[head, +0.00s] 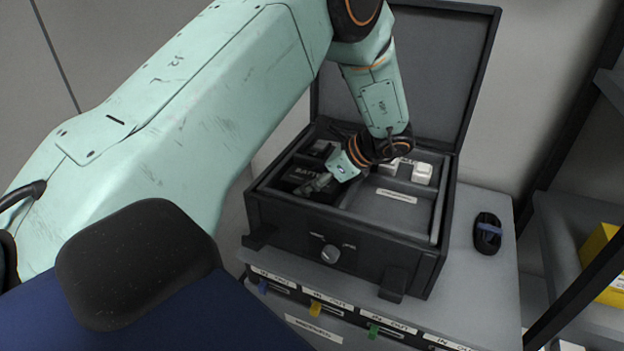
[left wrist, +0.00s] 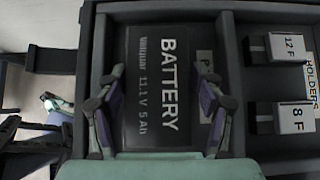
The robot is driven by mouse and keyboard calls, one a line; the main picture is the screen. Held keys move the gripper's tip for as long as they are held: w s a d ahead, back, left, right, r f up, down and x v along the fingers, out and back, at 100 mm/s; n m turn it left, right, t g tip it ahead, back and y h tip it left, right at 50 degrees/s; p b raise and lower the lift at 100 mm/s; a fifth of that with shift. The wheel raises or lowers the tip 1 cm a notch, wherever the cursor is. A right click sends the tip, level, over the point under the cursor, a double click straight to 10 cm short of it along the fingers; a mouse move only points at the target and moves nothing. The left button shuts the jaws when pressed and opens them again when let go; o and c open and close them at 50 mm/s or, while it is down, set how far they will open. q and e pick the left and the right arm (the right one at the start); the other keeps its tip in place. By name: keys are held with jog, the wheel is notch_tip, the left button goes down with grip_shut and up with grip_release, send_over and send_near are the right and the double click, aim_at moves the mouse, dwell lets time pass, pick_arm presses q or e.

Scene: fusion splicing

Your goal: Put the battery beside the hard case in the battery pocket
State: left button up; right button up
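The battery (left wrist: 157,85) is a dark block with white BATTERY lettering. It lies in the left compartment of the open black hard case (head: 290,220), which looks like the battery pocket; a partly hidden label (left wrist: 206,68) is beside it. In the head view the battery (head: 302,174) shows as a dark block near my gripper. My left gripper (left wrist: 160,98) is over the compartment, one finger at each long side of the battery. The fingers look spread, with small gaps to its sides. In the head view my left gripper (head: 318,185) partly covers this corner. My right gripper is out of view.
White-topped holders marked 12 F (left wrist: 288,47) and 8 F (left wrist: 296,117) sit in the case's other compartments. The raised lid (head: 425,70) stands behind. Labelled drawers (head: 340,300) are below.

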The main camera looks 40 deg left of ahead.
pick_arm(q)
jog(key=shift+s+a, duration=0.15)
jog(key=shift+a, duration=0.05)
jog(key=shift+s+d+r, duration=0.1)
jog(key=shift+d+r, duration=0.05)
jog(key=shift+r, duration=0.15)
jog(key=shift+d+r+p, duration=0.15)
jog(key=shift+r+p, duration=0.15)
jog(key=v, duration=1.1)
jog(key=shift+w+d+b, duration=0.15)
jog(key=shift+w+b, duration=0.15)
jog(key=shift+r, duration=0.1)
